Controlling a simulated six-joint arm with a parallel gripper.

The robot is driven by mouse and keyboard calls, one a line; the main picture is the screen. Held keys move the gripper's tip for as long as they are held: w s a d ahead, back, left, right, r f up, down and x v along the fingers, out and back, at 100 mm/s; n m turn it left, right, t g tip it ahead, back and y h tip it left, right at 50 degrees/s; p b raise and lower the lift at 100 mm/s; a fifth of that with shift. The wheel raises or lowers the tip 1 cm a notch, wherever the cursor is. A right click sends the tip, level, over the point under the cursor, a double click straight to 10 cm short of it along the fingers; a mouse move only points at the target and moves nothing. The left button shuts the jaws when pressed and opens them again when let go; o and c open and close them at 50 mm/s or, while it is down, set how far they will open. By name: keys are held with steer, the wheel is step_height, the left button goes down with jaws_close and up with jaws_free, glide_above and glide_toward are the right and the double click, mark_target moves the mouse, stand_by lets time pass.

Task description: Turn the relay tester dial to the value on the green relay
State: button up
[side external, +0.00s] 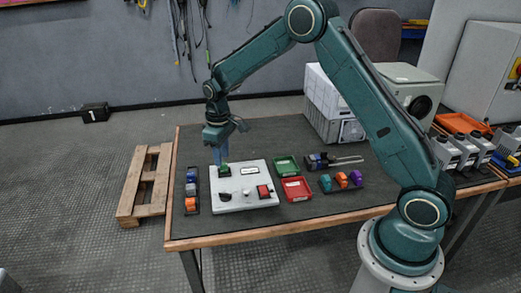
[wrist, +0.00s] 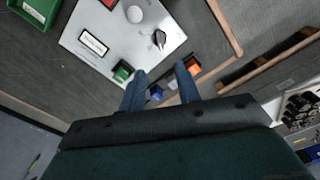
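The white relay tester panel (side external: 237,201) lies on the table. A small green block, apparently the green relay (side external: 224,170), sits at its far left corner; it also shows in the wrist view (wrist: 122,72). Its value is too small to read. A black knob with a pale pointer, apparently the dial (wrist: 158,39), is on the panel; it also shows in the side view (side external: 224,197). My gripper (side external: 226,150) hangs above the green relay, pointing down. In the wrist view its blue fingers (wrist: 161,84) are apart with nothing held between them.
The panel also carries a label plate (wrist: 93,42), a white round part (wrist: 134,14) and a red part (side external: 264,191). A rack with blue and orange relays (side external: 191,204) stands left. Green (side external: 287,166) and red (side external: 296,188) trays and another relay rack (side external: 340,181) stand right.

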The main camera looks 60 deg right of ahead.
mark_target(225, 194)
steer(key=shift+w+f, duration=0.25)
steer(key=shift+f, duration=0.45)
steer(key=shift+f, duration=0.1)
step_height(225, 194, down, 14)
steer(key=shift+r, duration=0.2)
stand_by(0.3)
jaws_close()
